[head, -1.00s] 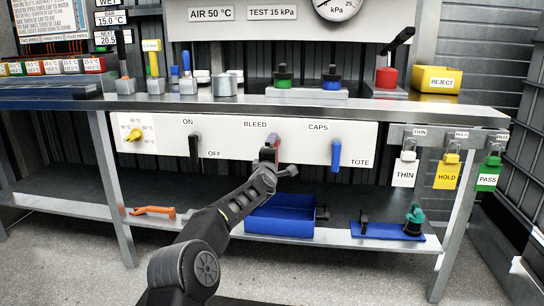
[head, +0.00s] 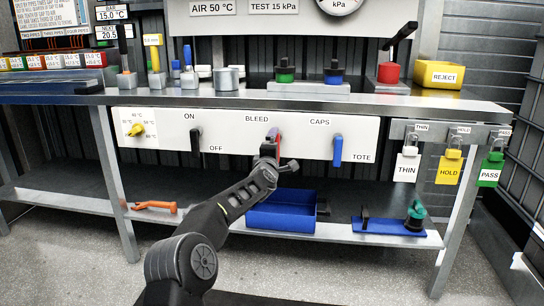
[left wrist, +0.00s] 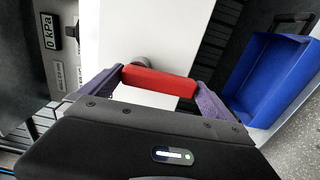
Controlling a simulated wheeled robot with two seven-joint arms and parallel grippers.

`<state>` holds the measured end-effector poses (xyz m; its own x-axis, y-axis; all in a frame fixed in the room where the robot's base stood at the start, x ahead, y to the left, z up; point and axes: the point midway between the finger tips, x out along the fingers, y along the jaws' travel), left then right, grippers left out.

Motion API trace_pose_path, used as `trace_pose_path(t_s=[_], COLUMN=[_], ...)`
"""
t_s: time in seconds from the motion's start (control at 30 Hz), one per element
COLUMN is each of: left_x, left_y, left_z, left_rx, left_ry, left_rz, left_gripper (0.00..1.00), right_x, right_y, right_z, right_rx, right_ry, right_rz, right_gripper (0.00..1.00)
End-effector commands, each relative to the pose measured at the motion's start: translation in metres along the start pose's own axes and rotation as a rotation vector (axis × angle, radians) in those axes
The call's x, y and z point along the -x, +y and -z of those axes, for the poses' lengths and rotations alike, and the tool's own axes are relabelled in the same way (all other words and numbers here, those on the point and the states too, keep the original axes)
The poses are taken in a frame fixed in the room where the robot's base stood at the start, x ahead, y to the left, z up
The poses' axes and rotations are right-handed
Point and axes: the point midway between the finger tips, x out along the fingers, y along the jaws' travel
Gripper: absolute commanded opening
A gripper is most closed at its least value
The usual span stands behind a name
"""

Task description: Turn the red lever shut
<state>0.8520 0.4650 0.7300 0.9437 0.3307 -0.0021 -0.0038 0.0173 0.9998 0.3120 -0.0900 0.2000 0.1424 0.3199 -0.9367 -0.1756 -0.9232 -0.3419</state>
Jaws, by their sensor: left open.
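The red lever (head: 279,142) is on the white panel under the BLEED label, mostly hidden by my left gripper in the head view. In the left wrist view the red lever (left wrist: 158,82) is a bar lying across the gap between the two fingers, with a grey round pivot behind it. My left gripper (head: 268,150) is at the lever, open, with one finger near each end of the bar in the wrist view (left wrist: 153,94). I cannot tell whether the fingers touch it. My right gripper is not in view.
A black lever (head: 196,139) at ON/OFF and a blue lever (head: 338,150) at CAPS/TOTE flank it on the same panel (head: 230,136). A blue bin (head: 282,218) stands on the shelf below. Lockout tags hang at the right, including the yellow HOLD tag (head: 449,171).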

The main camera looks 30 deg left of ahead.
Motion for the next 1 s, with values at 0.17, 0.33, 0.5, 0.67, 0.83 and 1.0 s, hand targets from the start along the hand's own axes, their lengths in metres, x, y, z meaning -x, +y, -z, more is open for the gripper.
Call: trace_pose_path(t_s=[0.17,0.33,0.5,0.67,0.83,1.0], left_x=[0.016,0.039,0.060,0.071,0.073,0.072], left_y=[-0.001,0.000,0.001,0.000,-0.001,-0.001], left_z=[0.001,0.001,0.001,0.001,0.001,0.001], left_rx=[-0.001,-0.001,0.000,0.001,0.001,0.001], left_ry=[0.000,0.000,0.001,0.002,0.001,0.001], left_rz=[-0.001,0.000,-0.001,-0.002,-0.001,-0.001], left_gripper=[1.00,1.00,1.00,1.00,1.00,1.00], right_x=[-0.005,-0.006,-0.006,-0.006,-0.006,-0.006], right_y=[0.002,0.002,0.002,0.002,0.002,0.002], right_z=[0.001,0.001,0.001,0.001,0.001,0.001], right_rx=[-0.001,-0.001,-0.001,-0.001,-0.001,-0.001], right_ry=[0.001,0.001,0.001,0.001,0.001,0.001], right_rz=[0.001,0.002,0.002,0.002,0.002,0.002], right_gripper=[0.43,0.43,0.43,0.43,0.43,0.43])
